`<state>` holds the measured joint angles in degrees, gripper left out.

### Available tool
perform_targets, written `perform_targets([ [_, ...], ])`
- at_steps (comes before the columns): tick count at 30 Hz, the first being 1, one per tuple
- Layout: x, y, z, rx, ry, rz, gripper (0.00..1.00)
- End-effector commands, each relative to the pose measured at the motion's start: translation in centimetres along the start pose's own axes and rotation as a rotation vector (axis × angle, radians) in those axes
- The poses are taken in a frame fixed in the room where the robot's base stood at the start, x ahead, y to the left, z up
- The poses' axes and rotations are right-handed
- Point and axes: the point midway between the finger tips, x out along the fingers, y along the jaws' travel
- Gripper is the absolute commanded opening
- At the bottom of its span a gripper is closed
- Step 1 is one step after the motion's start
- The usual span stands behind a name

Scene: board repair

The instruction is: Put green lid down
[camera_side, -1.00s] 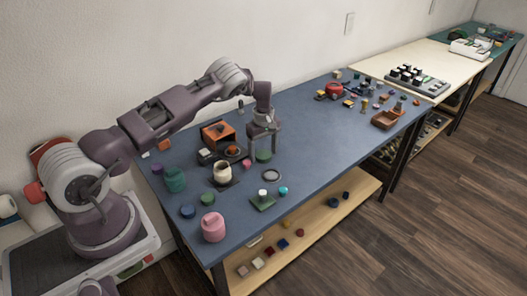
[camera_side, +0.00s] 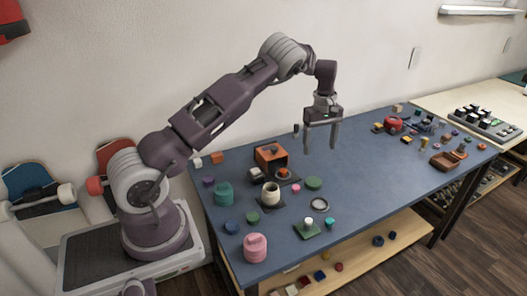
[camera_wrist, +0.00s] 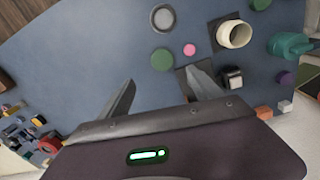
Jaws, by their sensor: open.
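The round green lid (camera_side: 314,183) lies flat on the blue table, to the right of the orange open box. It also shows in the wrist view (camera_wrist: 162,59), just beyond my fingertips. My gripper (camera_side: 319,149) is open and empty, raised clear above the table and over the area of the lid. Its two spread fingers show in the wrist view (camera_wrist: 159,76) with nothing between them. A smaller green disc (camera_side: 253,217) lies nearer the table's left front.
Near the lid are a small pink piece (camera_side: 295,188), a cream cup (camera_side: 271,194) on a dark pad, a grey ring (camera_side: 320,204) and the orange box (camera_side: 265,154). A teal pot (camera_side: 223,194) and pink pot (camera_side: 255,249) stand left. Table space right of the lid is clear.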

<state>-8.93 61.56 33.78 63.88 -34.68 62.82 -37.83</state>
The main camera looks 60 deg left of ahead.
Motion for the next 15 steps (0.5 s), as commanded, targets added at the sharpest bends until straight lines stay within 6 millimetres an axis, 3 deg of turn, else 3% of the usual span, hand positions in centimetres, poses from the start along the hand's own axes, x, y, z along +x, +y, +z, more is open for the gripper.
perform_targets([
  [2,-5.4,-0.3,1.9,0.058,-0.013,0.060,0.74],
  [5,-12.9,-2.5,6.2,0.200,-0.030,0.141,0.74],
  [6,-15.7,-3.9,8.3,0.273,-0.033,0.172,0.74],
  [8,-19.5,-6.6,11.6,0.399,-0.028,0.220,0.74],
  [9,-21.7,-8.8,14.0,0.492,-0.018,0.249,0.74],
  [11,-24.3,-12.6,17.5,0.646,0.013,0.290,0.74],
  [12,-25.4,-15.5,19.7,0.754,0.042,0.312,0.74],
  [15,-26.3,-22.6,23.9,1.013,0.147,0.345,0.74],
])
